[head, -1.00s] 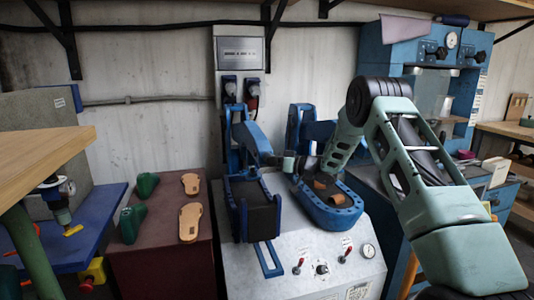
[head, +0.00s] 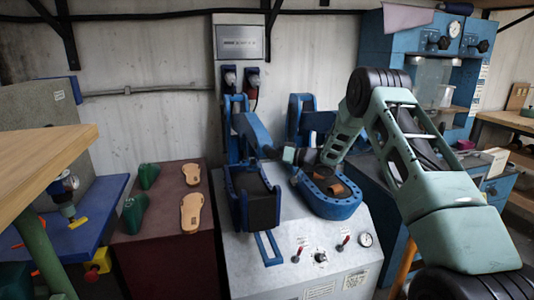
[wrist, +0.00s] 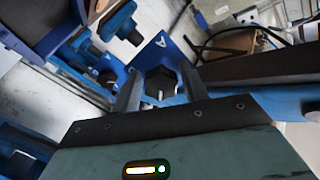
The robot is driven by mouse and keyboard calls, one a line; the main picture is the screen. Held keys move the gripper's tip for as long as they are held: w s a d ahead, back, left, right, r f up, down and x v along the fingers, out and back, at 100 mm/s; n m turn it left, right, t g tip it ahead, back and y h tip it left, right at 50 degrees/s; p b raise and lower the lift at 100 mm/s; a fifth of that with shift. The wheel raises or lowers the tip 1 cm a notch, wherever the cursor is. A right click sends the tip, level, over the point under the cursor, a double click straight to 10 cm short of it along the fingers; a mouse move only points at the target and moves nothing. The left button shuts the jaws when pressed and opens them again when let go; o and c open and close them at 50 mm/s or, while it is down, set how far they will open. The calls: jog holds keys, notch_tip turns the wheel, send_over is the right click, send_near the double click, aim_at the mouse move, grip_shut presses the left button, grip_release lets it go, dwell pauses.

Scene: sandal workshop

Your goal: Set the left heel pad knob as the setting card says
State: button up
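In the wrist view, a dark, faceted knob (wrist: 160,82) with a pale central pin sits by a blue bracket (wrist: 150,50). The two fingers of my gripper (wrist: 160,90) stand on either side of it, apart from each other. I cannot tell whether they touch it. In the head view, my gripper (head: 284,155) is beside the blue left press arm (head: 252,134), above the left pad station (head: 262,206); the knob is too small to make out there. I cannot make out which sign is the setting card; a printed label (head: 355,280) on the machine front is unreadable.
The right blue station (head: 335,208) holds brown pieces close under my forearm. Small levers (head: 344,242) and a gauge (head: 366,240) are on the machine front. Green lasts (head: 134,214) and tan soles (head: 191,212) lie on the brown table at left.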

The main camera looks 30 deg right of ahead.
jog(key=shift+o, duration=0.5)
jog(key=b+v, duration=0.3)
jog(key=v, duration=1.4)
jog(key=shift+d, duration=0.2)
jog(key=shift+s+r, duration=0.1)
jog(key=shift+s, duration=0.05)
